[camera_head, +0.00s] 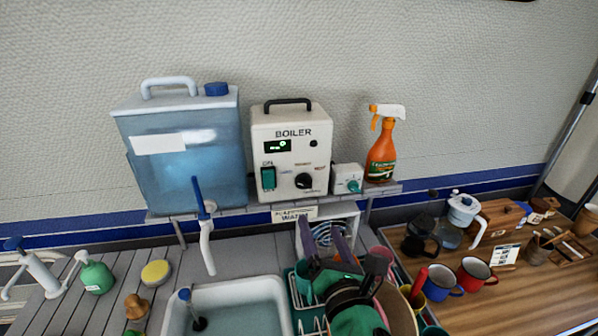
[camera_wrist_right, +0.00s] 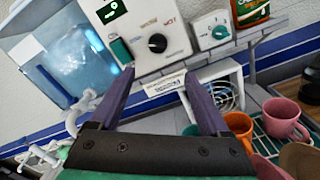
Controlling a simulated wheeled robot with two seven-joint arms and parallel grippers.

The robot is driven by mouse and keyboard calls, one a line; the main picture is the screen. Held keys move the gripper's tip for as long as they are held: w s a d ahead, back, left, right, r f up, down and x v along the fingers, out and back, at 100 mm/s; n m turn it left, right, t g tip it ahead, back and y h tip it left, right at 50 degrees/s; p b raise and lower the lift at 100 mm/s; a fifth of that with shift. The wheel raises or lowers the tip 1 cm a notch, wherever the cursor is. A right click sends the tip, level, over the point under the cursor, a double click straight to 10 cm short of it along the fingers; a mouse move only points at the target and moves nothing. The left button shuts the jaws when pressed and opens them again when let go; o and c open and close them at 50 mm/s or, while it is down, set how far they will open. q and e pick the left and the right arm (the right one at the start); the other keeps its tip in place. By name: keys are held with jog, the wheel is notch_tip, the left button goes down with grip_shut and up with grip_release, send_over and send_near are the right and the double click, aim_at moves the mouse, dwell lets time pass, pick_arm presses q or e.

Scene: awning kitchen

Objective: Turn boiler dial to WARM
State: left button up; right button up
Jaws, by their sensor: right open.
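The white boiler (camera_head: 290,135) stands on the shelf against the wall, with a black handle on top. Its black dial (camera_head: 304,181) is low on the front face, right of a green ON switch (camera_head: 268,178). The dial also shows in the right wrist view (camera_wrist_right: 157,43), with labels around it; the one at upper right reads HOT. The small print and exact pointer setting are hard to read. My right gripper (camera_head: 322,230) is open and empty, below and in front of the boiler. In the wrist view its fingers (camera_wrist_right: 160,78) point up toward the dial, apart from it. My left gripper is out of view.
A blue water tank (camera_head: 185,150) stands left of the boiler. A small white box with a teal knob (camera_head: 347,180) and an orange spray bottle (camera_head: 382,150) stand to its right. A sink (camera_head: 235,305), dish rack and several mugs are below.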

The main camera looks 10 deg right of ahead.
jog(key=p, duration=0.3)
send_near(305, 186)
jog(key=w, duration=0.4)
jog(key=shift+w+r, duration=0.1)
jog(key=w, duration=0.3)
jog(key=shift+w, duration=0.4)
jog(key=shift+s, duration=0.15)
grip_shut()
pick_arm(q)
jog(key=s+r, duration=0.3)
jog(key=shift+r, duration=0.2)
